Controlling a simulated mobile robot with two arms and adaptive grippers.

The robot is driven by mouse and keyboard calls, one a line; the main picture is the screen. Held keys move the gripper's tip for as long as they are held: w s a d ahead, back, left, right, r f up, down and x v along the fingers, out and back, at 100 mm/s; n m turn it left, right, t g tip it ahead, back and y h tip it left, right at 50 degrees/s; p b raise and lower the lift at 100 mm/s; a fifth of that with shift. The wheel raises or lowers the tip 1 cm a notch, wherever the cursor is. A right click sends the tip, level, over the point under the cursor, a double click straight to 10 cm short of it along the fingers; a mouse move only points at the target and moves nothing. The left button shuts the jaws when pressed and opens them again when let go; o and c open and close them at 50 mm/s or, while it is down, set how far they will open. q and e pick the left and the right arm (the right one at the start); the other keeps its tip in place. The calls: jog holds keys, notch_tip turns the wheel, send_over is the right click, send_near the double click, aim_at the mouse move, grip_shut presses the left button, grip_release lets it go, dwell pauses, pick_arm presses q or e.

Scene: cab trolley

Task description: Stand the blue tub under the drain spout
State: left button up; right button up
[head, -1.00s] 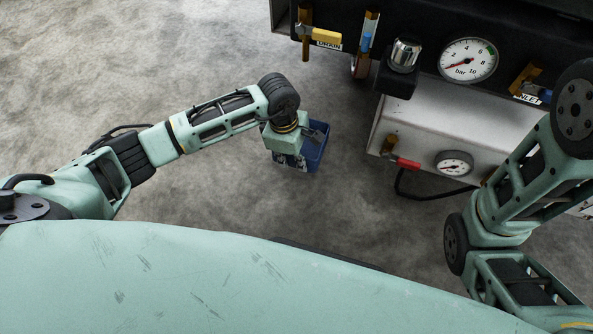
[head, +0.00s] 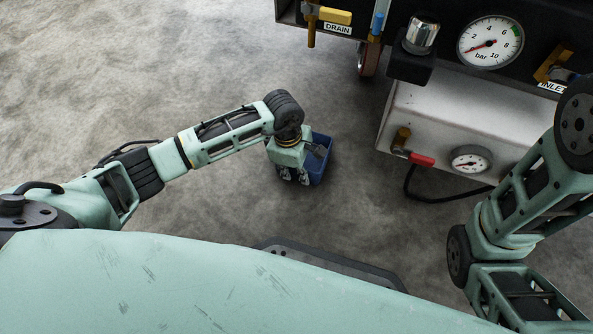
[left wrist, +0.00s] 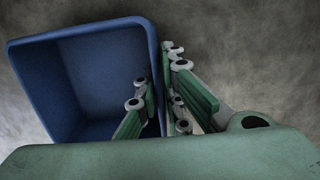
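The blue tub (head: 321,170) is in the middle of the head view, partly hidden by my left wrist. My left gripper (head: 295,176) is at the tub's near left side. In the left wrist view the tub (left wrist: 85,75) looks open and empty, and my left gripper (left wrist: 160,90) has one finger inside and one outside its wall, closed on it. I cannot tell whether the tub touches the floor. The drain spout (head: 311,38) hangs at the trolley's left end, beside the DRAIN label, farther off than the tub. My right gripper is out of view.
The trolley (head: 400,118) fills the upper right, with gauges (head: 490,43), a yellow drain handle (head: 336,16), a red-handled valve (head: 421,159) and a black hose (head: 425,198). A caster (head: 368,60) stands right of the spout. The concrete floor (head: 200,75) between tub and spout is clear.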

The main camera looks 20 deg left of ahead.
pick_arm(q)
jog(key=shift+o, duration=1.4)
jog(key=r+p, duration=0.2)
jog(key=r, duration=0.2)
jog(key=a+r+p, duration=0.1)
jog(key=r+p, duration=0.2)
jog(key=r, duration=0.1)
jog(key=r+p, duration=0.3)
jog(key=r, duration=0.1)
jog(key=shift+a+r, duration=0.15)
jog(key=shift+a, duration=0.05)
